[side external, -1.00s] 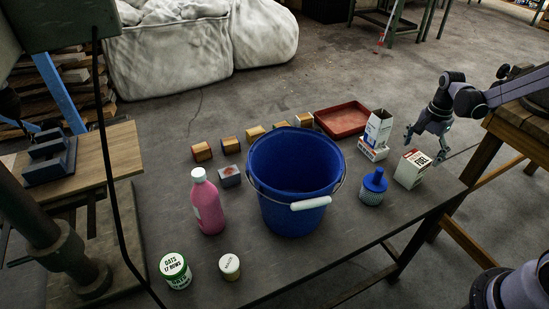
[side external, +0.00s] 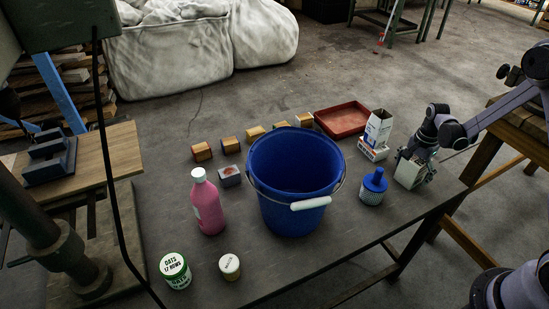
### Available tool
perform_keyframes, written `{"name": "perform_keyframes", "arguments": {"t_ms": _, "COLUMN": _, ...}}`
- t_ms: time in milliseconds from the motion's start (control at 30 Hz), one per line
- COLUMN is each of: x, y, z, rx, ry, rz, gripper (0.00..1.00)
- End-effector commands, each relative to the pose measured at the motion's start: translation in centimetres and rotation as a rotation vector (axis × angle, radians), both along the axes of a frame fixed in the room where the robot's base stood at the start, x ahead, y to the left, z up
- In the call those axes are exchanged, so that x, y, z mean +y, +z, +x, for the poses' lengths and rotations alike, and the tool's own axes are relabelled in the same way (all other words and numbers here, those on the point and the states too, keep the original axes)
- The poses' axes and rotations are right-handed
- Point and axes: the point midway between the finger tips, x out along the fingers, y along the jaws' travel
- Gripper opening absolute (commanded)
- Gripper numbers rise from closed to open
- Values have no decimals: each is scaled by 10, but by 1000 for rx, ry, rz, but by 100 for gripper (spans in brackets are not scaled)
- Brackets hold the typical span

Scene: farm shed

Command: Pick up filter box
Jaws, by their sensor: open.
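A white box (side external: 408,174) with a dark, hard-to-read label stands upright near the right end of the grey table. It seems to be the filter box, though I cannot confirm this from the label. My gripper (side external: 419,163) is open and down at this box, with its fingers around or close against the upper part. The gripper hides much of the box's top and right side. I cannot tell whether the fingers touch it. The box rests on the table.
A blue-capped bottle (side external: 373,187) stands close left of the box. A white and blue carton (side external: 378,128) and a low carton (side external: 372,151) are behind it. A large blue bucket (side external: 293,170) fills the middle. A red tray (side external: 343,119) lies at the back. The table's right edge is near.

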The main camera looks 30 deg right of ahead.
Motion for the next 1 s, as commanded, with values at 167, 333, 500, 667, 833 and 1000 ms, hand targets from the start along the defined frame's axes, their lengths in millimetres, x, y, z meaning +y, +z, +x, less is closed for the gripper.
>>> {"name": "perform_keyframes", "arguments": {"t_ms": 167, "x": 0, "y": -1, "z": 0, "rx": 0, "ry": 0, "rz": 0, "gripper": 91}}
{"name": "perform_keyframes", "arguments": {"t_ms": 333, "x": 0, "y": 0, "z": 0, "rx": 0, "ry": 0, "rz": 0, "gripper": 53}}
{"name": "perform_keyframes", "arguments": {"t_ms": 500, "x": 0, "y": 0, "z": 0, "rx": 0, "ry": 0, "rz": 0, "gripper": 25}}
{"name": "perform_keyframes", "arguments": {"t_ms": 667, "x": 0, "y": 0, "z": 0, "rx": 0, "ry": 0, "rz": 0, "gripper": 25}}
{"name": "perform_keyframes", "arguments": {"t_ms": 833, "x": 0, "y": 4, "z": 0, "rx": 0, "ry": 0, "rz": 0, "gripper": 24}}
{"name": "perform_keyframes", "arguments": {"t_ms": 1000, "x": 0, "y": 18, "z": 0, "rx": 0, "ry": 0, "rz": 0, "gripper": 24}}
